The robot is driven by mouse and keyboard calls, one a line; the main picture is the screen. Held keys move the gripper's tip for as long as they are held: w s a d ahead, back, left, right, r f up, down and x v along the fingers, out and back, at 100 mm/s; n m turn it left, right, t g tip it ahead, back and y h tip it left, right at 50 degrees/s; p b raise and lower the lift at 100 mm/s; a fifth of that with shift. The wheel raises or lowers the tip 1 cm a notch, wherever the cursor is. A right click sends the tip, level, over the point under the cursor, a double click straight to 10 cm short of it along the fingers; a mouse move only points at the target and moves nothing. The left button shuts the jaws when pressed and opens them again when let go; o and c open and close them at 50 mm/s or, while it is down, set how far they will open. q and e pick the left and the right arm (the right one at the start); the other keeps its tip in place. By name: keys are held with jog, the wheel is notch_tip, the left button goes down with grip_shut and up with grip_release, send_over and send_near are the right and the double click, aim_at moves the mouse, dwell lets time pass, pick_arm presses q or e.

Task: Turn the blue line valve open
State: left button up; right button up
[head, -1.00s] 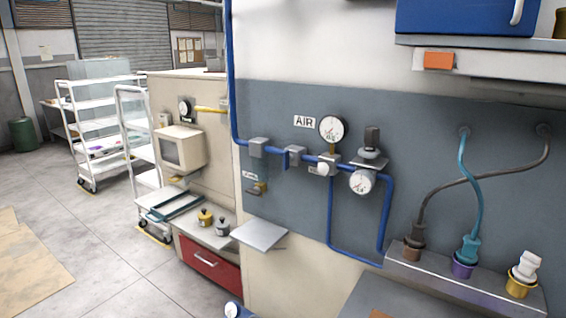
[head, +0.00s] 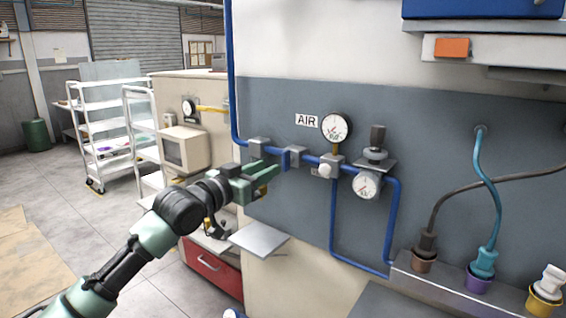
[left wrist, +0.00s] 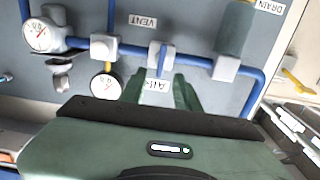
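The blue air line (head: 311,158) runs along the grey wall panel. A grey block (head: 295,154) with a short blue handle (head: 285,160) sits on it, left of the upper gauge. The handle appears crosswise to the pipe. In the left wrist view, upside down, the handle (left wrist: 161,60) shows beyond the fingertips, between their lines. My left gripper (head: 273,174) is in front of the panel, just left of and below the handle. Its green fingers (left wrist: 160,82) are apart with nothing between them; contact with the handle cannot be told. My right gripper is not in view.
An upper gauge (head: 335,127), a lower gauge (head: 366,185) and a dark-knobbed regulator (head: 376,151) crowd the line to the right. A grey shelf plate (head: 259,240) juts out below my gripper. Hoses (head: 482,185) hang at the right.

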aim_at(283, 161)
pick_arm(q)
jog(key=shift+p+x, duration=1)
jog(key=shift+x, duration=2.8)
jog(key=shift+c, duration=0.3)
grip_shut()
